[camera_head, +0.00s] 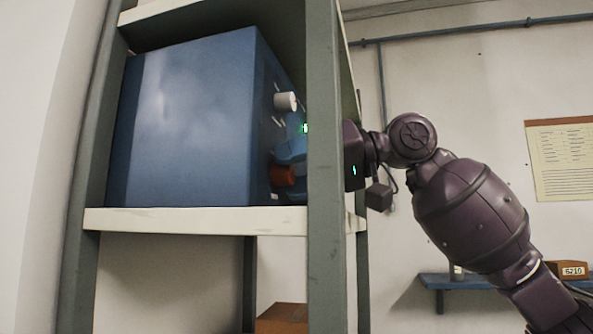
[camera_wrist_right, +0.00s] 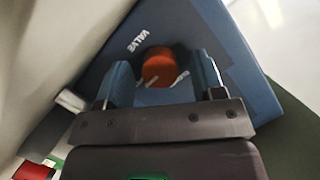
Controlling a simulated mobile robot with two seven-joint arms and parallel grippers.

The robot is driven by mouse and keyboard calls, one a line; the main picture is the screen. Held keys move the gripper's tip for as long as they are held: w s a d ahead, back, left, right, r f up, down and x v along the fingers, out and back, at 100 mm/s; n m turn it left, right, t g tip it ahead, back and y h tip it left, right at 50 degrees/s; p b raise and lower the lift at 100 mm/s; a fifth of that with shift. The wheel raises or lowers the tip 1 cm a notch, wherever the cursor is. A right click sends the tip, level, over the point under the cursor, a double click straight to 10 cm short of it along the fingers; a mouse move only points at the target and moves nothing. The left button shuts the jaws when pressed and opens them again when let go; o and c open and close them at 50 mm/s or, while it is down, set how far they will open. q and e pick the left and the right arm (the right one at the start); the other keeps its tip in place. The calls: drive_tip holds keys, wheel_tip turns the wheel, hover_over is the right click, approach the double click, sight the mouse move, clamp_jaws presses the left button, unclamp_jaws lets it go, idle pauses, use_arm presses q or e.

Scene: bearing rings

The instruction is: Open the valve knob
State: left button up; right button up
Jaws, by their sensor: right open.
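The valve knob (camera_wrist_right: 158,68) is a round orange-red knob on the face of a blue box, below the printed word VALVE in the right wrist view. In the head view the knob (camera_head: 283,175) shows low on the box's right-hand face, partly covered by my gripper. My right gripper (camera_wrist_right: 165,80) is open, with one blue finger on each side of the knob. I cannot tell whether either finger touches it. In the head view the right gripper (camera_head: 291,152) is partly hidden behind the shelf's front post. My left gripper is not in view.
The blue box (camera_head: 190,120) stands on a white shelf board (camera_head: 190,221) between grey-green posts. The near post (camera_head: 325,170) stands in front of my right wrist. A white knob (camera_head: 285,101) sits above the orange one. A cardboard box (camera_head: 283,318) lies below.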

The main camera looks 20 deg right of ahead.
drive_tip(key=b+v, duration=0.2)
drive_tip(key=v, duration=0.9)
drive_tip(key=shift+a, duration=0.1)
idle(0.5)
